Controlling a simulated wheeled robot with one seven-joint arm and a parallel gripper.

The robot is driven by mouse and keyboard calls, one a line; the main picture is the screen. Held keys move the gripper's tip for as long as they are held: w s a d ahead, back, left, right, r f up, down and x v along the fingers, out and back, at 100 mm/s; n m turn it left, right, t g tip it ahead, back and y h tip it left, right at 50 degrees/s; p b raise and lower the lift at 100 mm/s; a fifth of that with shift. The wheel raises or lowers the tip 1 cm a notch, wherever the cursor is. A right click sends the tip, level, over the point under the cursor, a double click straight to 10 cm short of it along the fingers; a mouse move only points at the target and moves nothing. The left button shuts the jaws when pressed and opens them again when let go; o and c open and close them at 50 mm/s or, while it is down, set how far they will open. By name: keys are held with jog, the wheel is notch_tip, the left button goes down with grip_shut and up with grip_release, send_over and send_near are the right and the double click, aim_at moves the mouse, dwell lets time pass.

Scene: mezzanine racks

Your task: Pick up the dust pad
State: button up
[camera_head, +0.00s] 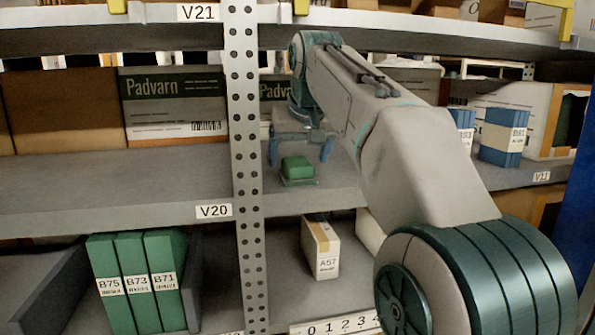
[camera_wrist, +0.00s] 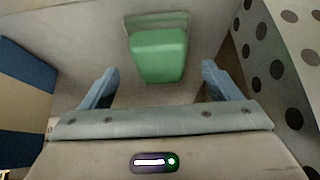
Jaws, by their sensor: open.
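A small green block, which looks like the dust pad (camera_head: 297,168), lies on the grey middle shelf just right of the perforated upright. It has a flatter greenish base or plate under it. In the wrist view the green pad (camera_wrist: 158,55) lies ahead of the fingers, roughly centred between them. My gripper (camera_head: 300,155) hangs just above the pad with its fingers apart. In the wrist view my gripper (camera_wrist: 160,85) is open and holds nothing. I cannot tell the exact height gap to the pad.
The perforated upright (camera_head: 245,130) stands close left of my gripper; it also shows in the wrist view (camera_wrist: 275,75). A Padvarn box (camera_head: 172,108) stands left, blue binders (camera_head: 502,138) right. Green binders (camera_head: 138,280) and a white A57 box (camera_head: 321,247) stand below.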

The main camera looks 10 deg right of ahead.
aim_at(298, 161)
jog(key=shift+x, duration=1.55)
jog(key=shift+s, duration=0.1)
jog(key=shift+c, duration=0.3)
jog(key=c, duration=1)
jog(key=shift+c, duration=0.2)
jog(key=shift+r, duration=0.1)
jog(key=shift+r, duration=0.85)
notch_tip(298, 161, up, 2)
jog(key=shift+r, duration=0.25)
jog(key=s+d+r, duration=0.6)
jog(key=d, duration=0.3)
jog(key=shift+s+d+r, duration=0.3)
